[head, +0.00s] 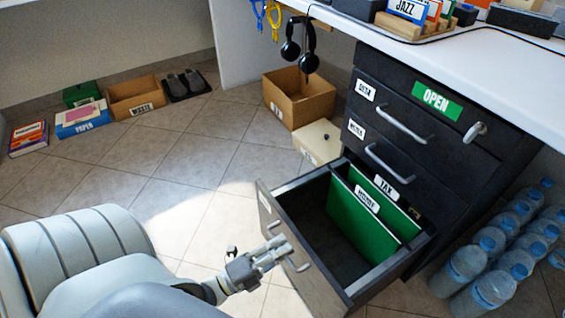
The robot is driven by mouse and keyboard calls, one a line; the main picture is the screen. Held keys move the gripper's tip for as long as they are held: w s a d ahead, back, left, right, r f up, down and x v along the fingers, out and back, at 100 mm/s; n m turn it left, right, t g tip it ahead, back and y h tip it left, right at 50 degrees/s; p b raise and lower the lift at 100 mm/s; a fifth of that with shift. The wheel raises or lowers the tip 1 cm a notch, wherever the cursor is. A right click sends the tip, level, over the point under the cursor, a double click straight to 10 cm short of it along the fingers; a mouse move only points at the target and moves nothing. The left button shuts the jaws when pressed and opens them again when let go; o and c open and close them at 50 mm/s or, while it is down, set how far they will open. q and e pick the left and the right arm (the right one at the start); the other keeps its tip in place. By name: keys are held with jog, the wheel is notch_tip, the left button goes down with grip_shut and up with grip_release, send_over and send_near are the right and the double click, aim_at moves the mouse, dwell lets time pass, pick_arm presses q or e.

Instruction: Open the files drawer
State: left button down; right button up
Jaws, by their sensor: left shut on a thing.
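The files drawer (347,288) is the bottom drawer of the dark cabinet (458,160) in the head view. It stands pulled out, with green folders labelled HOME (362,214) and TAX (397,205) upright inside. Its front part is empty and dark. My left gripper (284,254) is at the drawer's front panel, shut on the drawer handle (299,263). The fingers hide part of the handle and front. My right gripper is not in view.
Closed drawers labelled DATA (365,90) and MEDIA (357,129) sit above. Water bottles (493,287) stand right of the cabinet. Cardboard boxes (297,98) stand on its left. Headphones (301,50) hang under the desk edge. The floor left of the drawer is clear.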

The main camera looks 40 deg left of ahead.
pick_arm(q)
jog(key=c, duration=1.5)
grip_release()
jog(key=v, duration=1.2)
jog(key=shift+s, duration=0.1)
